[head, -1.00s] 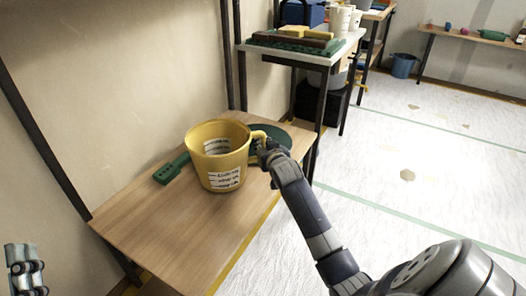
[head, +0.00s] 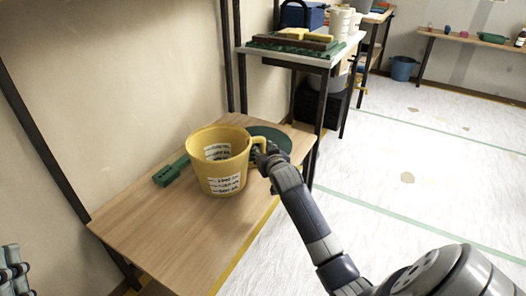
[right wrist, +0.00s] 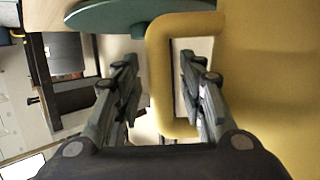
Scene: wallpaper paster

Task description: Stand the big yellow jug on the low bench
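The big yellow jug (head: 220,172) stands upright on the low wooden bench (head: 170,235), with white label strips on its side. Its handle points right, towards my right gripper (head: 262,156). In the right wrist view the yellow handle (right wrist: 160,75) lies between the spread fingers of the right gripper (right wrist: 160,90), with a gap beside it, so the gripper looks open around it. My left gripper (head: 14,270) shows only in part at the lower left edge, and its fingers are not clear.
A green round plate-like thing (head: 270,138) lies on the bench behind the handle; it shows in the right wrist view (right wrist: 140,14). A green block (head: 170,172) lies left of the jug. A higher shelf (head: 340,52) stands behind. The bench's front left is bare.

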